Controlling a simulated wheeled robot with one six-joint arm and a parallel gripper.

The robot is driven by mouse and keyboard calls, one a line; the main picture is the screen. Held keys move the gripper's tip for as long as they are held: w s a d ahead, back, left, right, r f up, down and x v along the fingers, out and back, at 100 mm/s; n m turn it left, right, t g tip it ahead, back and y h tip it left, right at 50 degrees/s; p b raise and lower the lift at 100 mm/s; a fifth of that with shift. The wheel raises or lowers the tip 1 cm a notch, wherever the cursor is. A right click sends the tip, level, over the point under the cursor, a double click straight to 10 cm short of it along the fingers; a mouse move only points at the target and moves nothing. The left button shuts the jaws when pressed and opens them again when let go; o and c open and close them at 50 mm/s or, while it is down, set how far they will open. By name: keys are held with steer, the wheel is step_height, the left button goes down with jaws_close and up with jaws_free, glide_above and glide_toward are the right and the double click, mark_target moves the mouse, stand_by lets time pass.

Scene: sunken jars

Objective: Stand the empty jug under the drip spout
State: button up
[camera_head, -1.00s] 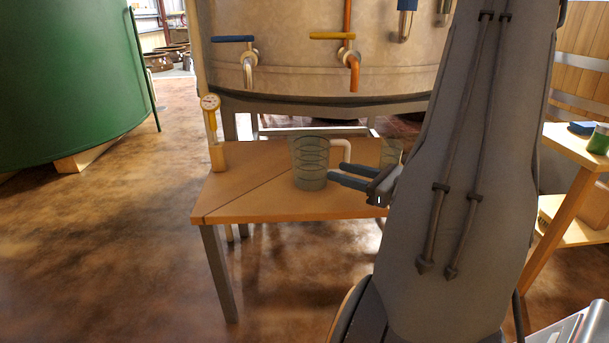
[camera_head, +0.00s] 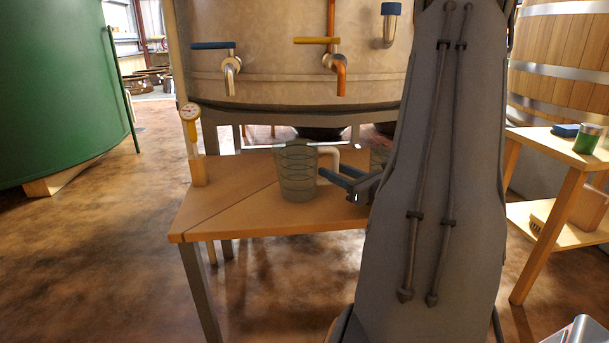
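A clear, greenish jug (camera_head: 297,177) with dark ring marks and a pale handle (camera_head: 334,151) on its right stands upright on the wooden table. I cannot tell whether it is empty. My gripper (camera_head: 328,178) is just right of the jug, below the handle, its two dark fingers apart and pointing left at it. Nothing shows between them; I cannot tell whether they touch the jug. On the big tank, a silver spout (camera_head: 232,80) has a blue lever and a copper spout (camera_head: 340,78) a yellow lever. I cannot tell which is the drip spout.
The wooden table (camera_head: 225,217) is bare at its front left. A gauge on a post (camera_head: 192,140) stands at its left edge. Another clear vessel (camera_head: 380,154) is partly hidden behind my arm. A green tank (camera_head: 55,90) stands left; a side table (camera_head: 560,146) with a green jar stands right.

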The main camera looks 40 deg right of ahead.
jaws_close()
stand_by(0.3)
